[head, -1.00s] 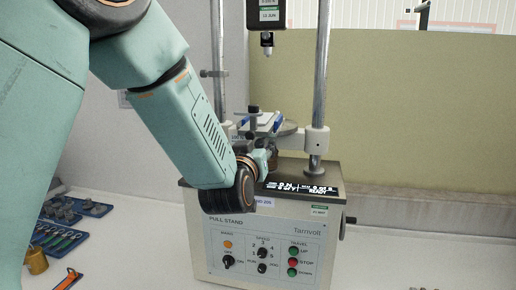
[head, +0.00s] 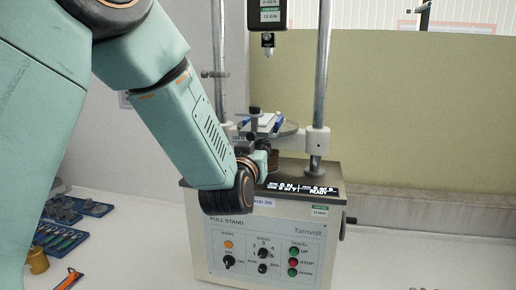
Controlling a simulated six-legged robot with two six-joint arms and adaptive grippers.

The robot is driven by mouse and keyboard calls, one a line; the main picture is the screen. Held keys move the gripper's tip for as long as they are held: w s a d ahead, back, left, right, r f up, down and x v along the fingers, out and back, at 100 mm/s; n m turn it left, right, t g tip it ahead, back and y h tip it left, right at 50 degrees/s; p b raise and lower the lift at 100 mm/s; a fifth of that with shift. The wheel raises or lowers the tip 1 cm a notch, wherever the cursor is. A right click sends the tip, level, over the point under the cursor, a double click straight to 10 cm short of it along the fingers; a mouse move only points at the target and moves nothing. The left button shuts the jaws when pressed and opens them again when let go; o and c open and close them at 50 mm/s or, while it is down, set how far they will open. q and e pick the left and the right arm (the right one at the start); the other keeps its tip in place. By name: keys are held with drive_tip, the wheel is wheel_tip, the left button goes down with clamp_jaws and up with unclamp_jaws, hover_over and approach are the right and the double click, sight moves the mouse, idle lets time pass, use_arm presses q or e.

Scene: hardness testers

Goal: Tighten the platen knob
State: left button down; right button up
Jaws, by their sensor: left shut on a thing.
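A pale blue-edged piece (head: 266,121) lies on the platen beside a small dark clamp with a grey top (head: 255,111). My left arm reaches in from the left, and its dark gripper (head: 248,140) is at the platen's near left side, shut on the platen knob. The knob itself is hidden by the gripper and wrist. A brown cylinder (head: 273,160) shows under the platen, just right of my wrist. My right gripper is not in view.
Blue tool trays (head: 62,238) and a brass weight (head: 37,261) lie at the left. The bench at right is clear.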

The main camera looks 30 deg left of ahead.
use_arm(q)
drive_tip(key=m+p, duration=0.2)
drive_tip(key=m, duration=0.4)
idle(0.6)
drive_tip(key=c, duration=1.2)
unclamp_jaws()
drive_tip(key=shift+o, duration=0.2)
drive_tip(key=v, duration=0.7)
drive_tip(key=shift+s, duration=0.25)
drive_tip(key=shift+w, duration=0.1)
